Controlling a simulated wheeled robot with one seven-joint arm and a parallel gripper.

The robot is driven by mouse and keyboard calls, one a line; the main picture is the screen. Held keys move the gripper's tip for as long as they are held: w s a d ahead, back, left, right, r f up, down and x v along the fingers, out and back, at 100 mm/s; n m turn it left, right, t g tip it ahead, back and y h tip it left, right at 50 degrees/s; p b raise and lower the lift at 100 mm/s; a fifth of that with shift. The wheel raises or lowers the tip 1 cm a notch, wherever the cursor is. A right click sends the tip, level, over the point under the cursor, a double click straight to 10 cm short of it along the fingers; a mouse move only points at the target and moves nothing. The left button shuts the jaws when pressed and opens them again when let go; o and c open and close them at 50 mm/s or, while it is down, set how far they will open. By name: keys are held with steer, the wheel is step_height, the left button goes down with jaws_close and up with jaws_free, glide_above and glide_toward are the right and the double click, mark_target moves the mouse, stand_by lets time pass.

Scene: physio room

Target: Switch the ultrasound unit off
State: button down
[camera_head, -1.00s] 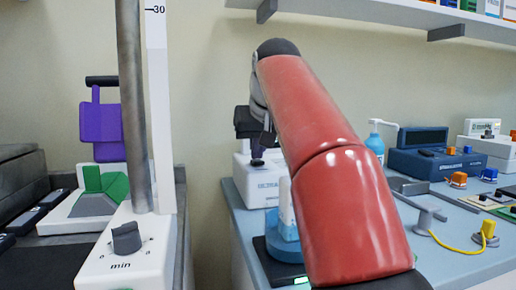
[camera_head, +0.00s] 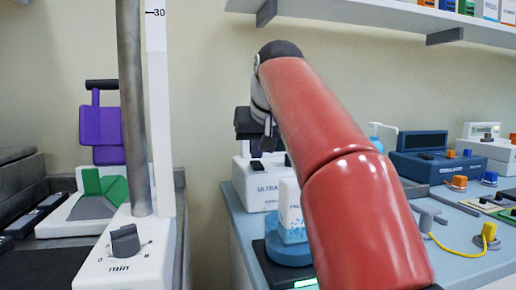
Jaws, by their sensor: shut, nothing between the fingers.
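The ultrasound unit (camera_head: 256,187) is a white box with dark lettering starting "ULTRA". It stands at the back left of the blue-grey counter, partly hidden by my red arm and a white bottle. Its switch cannot be made out. My gripper (camera_head: 266,145) is dark and small in the head view, left of my arm and just above the unit's top as seen here. It looks shut and empty. I cannot tell whether it touches the unit.
The white bottle (camera_head: 291,209) stands in a blue holder in front of the unit. A blue device (camera_head: 438,167) with knobs and a yellow cable (camera_head: 456,247) are at right. A white timer post (camera_head: 125,255) stands left of a gap. A shelf (camera_head: 395,15) hangs above.

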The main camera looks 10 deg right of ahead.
stand_by(0.3)
steer(key=p+v, duration=0.5)
steer(key=v, duration=0.8)
steer(key=shift+p, duration=0.3)
steer(key=shift+r, duration=0.1)
